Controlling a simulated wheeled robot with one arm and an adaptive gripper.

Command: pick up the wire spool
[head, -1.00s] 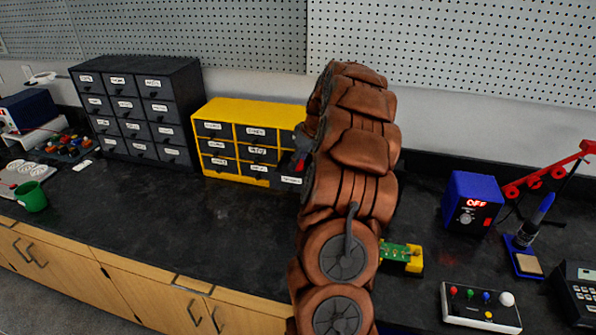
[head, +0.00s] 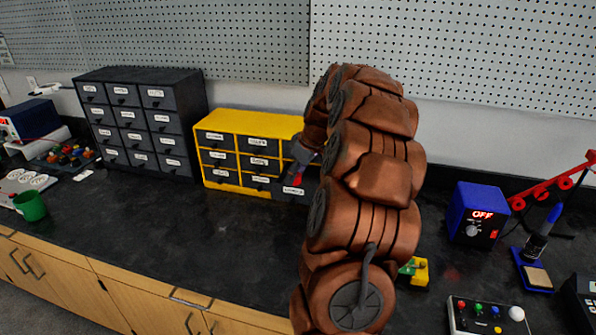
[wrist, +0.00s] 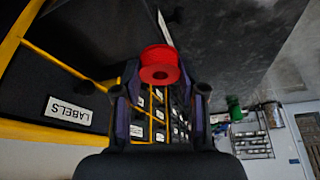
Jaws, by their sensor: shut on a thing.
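The wire spool (wrist: 160,66) is red and sits between the two dark fingers of my gripper (wrist: 164,88) in the wrist view. My gripper is shut on it. In the head view my gripper (head: 298,160) is in front of the right side of the yellow drawer cabinet, with a small bit of red (head: 297,180) showing at its tip. My copper-coloured arm hides much of the bench behind it. I cannot tell how far the spool is from the bench top.
The yellow drawer cabinet (head: 222,113) is close beside my gripper. A dark drawer cabinet (head: 140,77) stands to its left. A green mug (head: 31,207) is at far left. A blue power box (head: 473,213) and a button panel (head: 486,316) are at right. The bench centre-left is clear.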

